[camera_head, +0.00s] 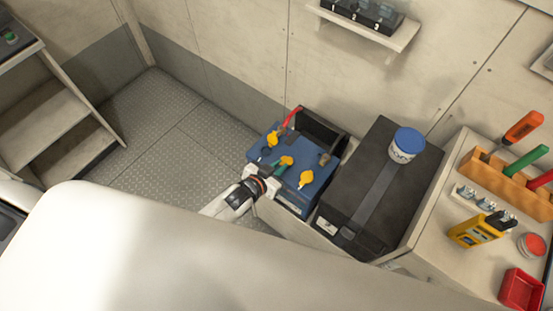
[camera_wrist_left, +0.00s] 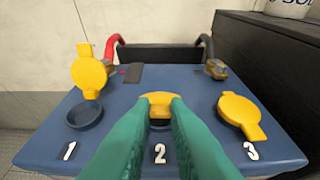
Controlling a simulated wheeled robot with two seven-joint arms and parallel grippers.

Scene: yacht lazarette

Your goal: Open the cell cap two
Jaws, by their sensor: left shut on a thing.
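The blue battery (camera_head: 318,175) has three yellow cell caps numbered 1, 2 and 3 in the left wrist view. Cell cap two (camera_wrist_left: 160,97) is between the green fingertips of my left gripper (camera_wrist_left: 159,103), which is shut on it. The cap looks tilted up, with a dark round opening partly showing below it between the fingers. Cell cap one (camera_wrist_left: 89,72) stands up behind its open hole (camera_wrist_left: 85,116). Cell cap three (camera_wrist_left: 240,112) lies over its place. In the head view my left gripper (camera_head: 282,167) is at the battery's top. My right gripper is out of view.
A red cable (camera_wrist_left: 112,45) and a dark cable (camera_wrist_left: 207,48) with terminals rise at the battery's back. A black box (camera_head: 375,180) with a blue-lidded tub (camera_head: 406,145) stands right beside it. A tool bench (camera_head: 440,260) lies farther right. Floor is clear at left.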

